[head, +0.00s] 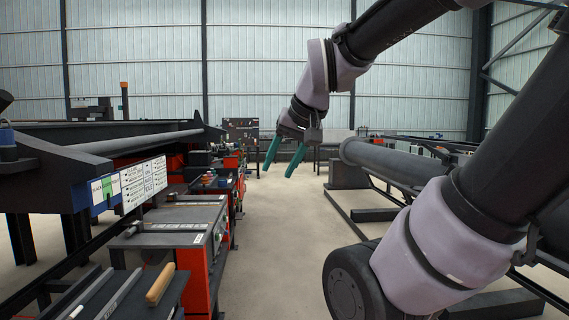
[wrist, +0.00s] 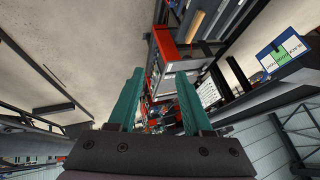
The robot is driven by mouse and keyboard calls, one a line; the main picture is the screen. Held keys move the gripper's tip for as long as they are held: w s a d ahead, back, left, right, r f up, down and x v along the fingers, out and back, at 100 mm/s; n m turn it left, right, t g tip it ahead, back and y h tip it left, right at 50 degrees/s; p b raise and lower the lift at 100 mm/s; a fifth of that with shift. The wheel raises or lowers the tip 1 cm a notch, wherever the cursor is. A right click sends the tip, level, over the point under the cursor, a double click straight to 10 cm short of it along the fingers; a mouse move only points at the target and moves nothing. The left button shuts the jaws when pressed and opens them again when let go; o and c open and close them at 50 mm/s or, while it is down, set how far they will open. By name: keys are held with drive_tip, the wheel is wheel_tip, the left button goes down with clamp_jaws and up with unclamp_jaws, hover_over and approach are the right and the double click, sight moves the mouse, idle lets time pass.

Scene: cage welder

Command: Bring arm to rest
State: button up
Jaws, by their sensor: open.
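My gripper (head: 281,158) hangs in the upper middle of the head view, at the end of my bent arm. Its two teal fingers are spread apart and point down and to the left. In the wrist view my gripper (wrist: 158,95) also shows as two teal fingers with a gap between them. Nothing is held between them. It is in the air above the open floor aisle and touches nothing that I can see.
A red and grey workbench (head: 178,240) with tools stands at the left. A wooden-handled tool (head: 160,284) lies at the front left. A long grey pipe (head: 385,163) lies on a frame at the right. The concrete floor (head: 272,215) between is clear.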

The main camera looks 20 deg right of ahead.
drive_tip(key=shift+s+r+m, duration=0.25)
drive_tip(key=shift+s+m, duration=0.05)
drive_tip(key=shift+s, duration=0.8)
idle(1.4)
